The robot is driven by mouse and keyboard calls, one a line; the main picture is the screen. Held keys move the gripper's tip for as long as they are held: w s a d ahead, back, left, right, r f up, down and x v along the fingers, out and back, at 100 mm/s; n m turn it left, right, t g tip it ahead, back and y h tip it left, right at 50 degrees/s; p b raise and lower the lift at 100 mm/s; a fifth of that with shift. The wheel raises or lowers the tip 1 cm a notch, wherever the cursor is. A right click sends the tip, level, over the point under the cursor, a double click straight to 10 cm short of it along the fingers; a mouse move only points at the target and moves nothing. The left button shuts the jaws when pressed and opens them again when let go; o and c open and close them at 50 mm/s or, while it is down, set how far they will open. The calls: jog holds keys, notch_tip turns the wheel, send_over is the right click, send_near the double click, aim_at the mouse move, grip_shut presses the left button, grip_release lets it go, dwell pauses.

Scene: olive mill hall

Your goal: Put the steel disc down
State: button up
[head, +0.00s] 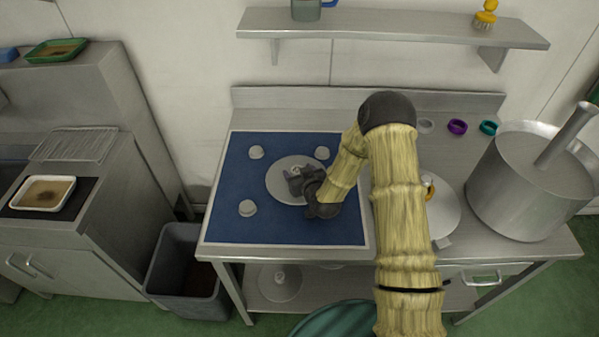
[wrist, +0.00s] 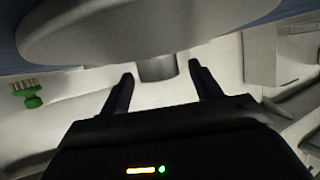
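The steel disc (head: 278,190) is a round grey plate with a short knob at its centre. It appears to lie flat on the blue mat (head: 235,180) of the steel table. In the wrist view the disc (wrist: 100,35) fills the top, with its knob (wrist: 157,68) between my fingertips. My gripper (head: 298,172) is over the disc in the head view. Its fingers (wrist: 160,76) are open, with a visible gap beside the knob, clearest on the right. My gripper and wrist hide part of the disc in the head view.
Several pale knobs, one at the front left (head: 247,208), stand on the mat around the disc. A large steel pot (head: 520,195) and a lid-like disc (head: 445,212) are at the right. A wall shelf (head: 390,27) hangs behind. A grey bin (head: 185,275) stands left.

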jog(key=shift+r, duration=0.15)
jog(key=b+v, duration=0.2)
jog(key=v, duration=1)
dwell(0.5)
jog(key=s+d+r+m+g+h, duration=0.2)
jog(key=s+d+r+g, duration=0.3)
jog(key=s, duration=0.4)
jog(key=s+d+r+m+g+h, duration=0.2)
jog(key=s+d+r+g, duration=0.3)
jog(key=s, duration=0.4)
jog(key=shift+d+r+h, duration=0.2)
jog(key=shift+r+h, duration=0.1)
jog(key=shift+h, duration=0.1)
jog(key=shift+o, duration=0.5)
